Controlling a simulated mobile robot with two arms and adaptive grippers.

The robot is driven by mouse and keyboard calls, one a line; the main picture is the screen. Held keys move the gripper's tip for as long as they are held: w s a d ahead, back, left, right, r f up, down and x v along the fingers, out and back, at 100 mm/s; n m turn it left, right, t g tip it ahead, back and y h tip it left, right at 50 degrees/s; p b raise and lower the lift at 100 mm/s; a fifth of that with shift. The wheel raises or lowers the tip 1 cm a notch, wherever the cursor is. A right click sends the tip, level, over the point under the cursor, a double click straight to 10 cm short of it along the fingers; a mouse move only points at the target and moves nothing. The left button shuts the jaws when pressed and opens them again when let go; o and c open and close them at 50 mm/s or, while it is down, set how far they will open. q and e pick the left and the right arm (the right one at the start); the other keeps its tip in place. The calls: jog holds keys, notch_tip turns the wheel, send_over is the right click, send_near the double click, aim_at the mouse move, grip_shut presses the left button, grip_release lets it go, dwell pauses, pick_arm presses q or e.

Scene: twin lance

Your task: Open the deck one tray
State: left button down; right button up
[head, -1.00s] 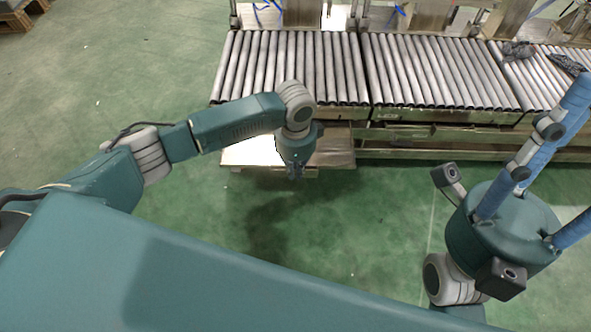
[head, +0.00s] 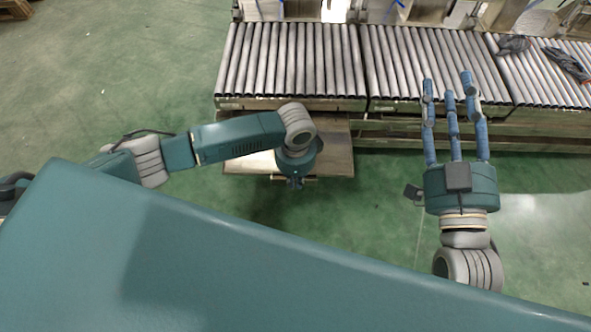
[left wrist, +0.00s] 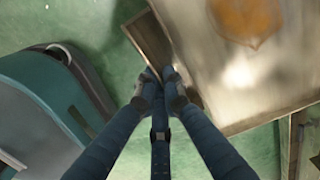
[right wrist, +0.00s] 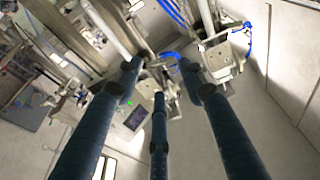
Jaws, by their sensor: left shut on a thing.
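The deck one tray (head: 338,160) is a flat metal tray standing out from under the left roller deck (head: 290,60). In the left wrist view its pale surface (left wrist: 225,75) carries an orange mark. My left gripper (head: 295,184) is at the tray's front edge, with its blue fingers closed together on the front handle; the fingertips (left wrist: 163,80) meet there. The wrist hides part of the tray in the head view. My right gripper (head: 452,82) is empty, its three blue fingers apart and pointing at the roller decks; it also shows in the right wrist view (right wrist: 160,75).
More roller decks (head: 435,65) run to the right, with dark grey items (head: 565,64) on the far right one. Metal frames and blue cables stand behind them. Green floor (head: 380,215) is clear in front of the tray.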

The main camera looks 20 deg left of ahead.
pick_arm(q)
jog(key=s+p, duration=0.1)
jog(key=s, duration=0.1)
jog(key=s+d+p, duration=0.1)
jog(key=p, duration=0.1)
jog(key=shift+s, duration=0.35)
pick_arm(e)
jog(key=s+d+f+g+h, duration=0.1)
jog(key=f+g, duration=0.3)
jog(key=f, duration=0.4)
jog(key=s+d+f+g+h, duration=0.1)
jog(key=s+f+g, duration=0.3)
jog(key=f, duration=0.5)
jog(key=shift+d+f+g+h, duration=0.15)
jog(key=shift+d+g+h, duration=0.25)
jog(key=shift+d, duration=0.4)
pick_arm(q)
jog(key=c, duration=2.2)
grip_release()
jog(key=shift+o, duration=0.2)
jog(key=shift+w, duration=0.1)
notch_tip(320, 180, up, 12)
